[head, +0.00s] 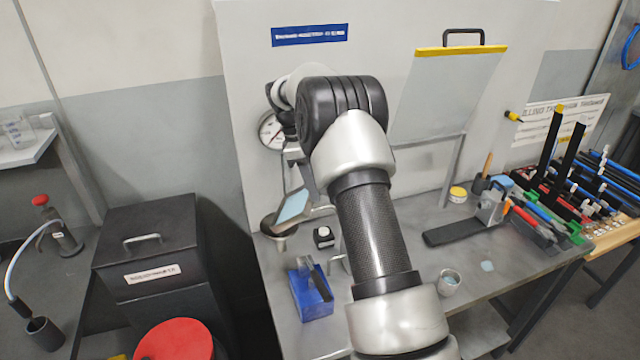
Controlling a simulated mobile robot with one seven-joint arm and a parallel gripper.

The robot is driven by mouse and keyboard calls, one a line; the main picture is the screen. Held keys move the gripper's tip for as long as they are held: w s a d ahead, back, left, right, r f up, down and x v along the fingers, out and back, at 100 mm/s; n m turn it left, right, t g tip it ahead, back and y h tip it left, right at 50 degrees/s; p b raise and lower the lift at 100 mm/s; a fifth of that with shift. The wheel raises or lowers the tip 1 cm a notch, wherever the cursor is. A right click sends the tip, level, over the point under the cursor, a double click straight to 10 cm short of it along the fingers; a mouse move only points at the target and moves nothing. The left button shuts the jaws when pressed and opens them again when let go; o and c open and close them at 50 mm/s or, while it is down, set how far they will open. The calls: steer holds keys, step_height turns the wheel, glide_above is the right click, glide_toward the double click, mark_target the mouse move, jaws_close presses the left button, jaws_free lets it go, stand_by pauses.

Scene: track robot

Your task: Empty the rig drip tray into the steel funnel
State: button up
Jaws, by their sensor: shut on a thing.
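My gripper (294,158) is small and partly hidden behind my wrist, in front of the back panel at centre left. It appears shut on a shallow grey tray (293,206), which hangs below it, steeply tilted, with a pale blue inner face. I take this to be the drip tray. Just below the tray's lower left edge is a dark round mouth on a steel body (280,243), seemingly the funnel. The tray's edge overlaps it in the picture; I cannot tell whether they touch. Whether liquid is pouring is too small to tell.
A blue box (312,305) and a small black-and-white jar (323,237) stand near the funnel. A steel cup (450,284) stands on the bench by a pale wet-looking spot (487,266). A black cabinet (150,245) is at left. Tools crowd the right.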

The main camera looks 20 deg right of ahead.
steer(key=shift+w+a+r, duration=0.15)
steer(key=shift+w+a, duration=0.05)
steer(key=shift+a, duration=0.05)
steer(key=shift+w+a+r+g+h, duration=0.45)
steer(key=shift+a+r+g+h, duration=0.15)
steer(key=shift+a+r+h, duration=0.3)
steer(key=shift+w+a+h, duration=0.3)
steer(key=shift+a+h, duration=0.05)
steer(key=shift+h, duration=0.25)
steer(key=shift+a+r+g, duration=0.15)
steer(key=shift+g, duration=0.15)
steer(key=shift+s, duration=0.1)
stand_by(1.9)
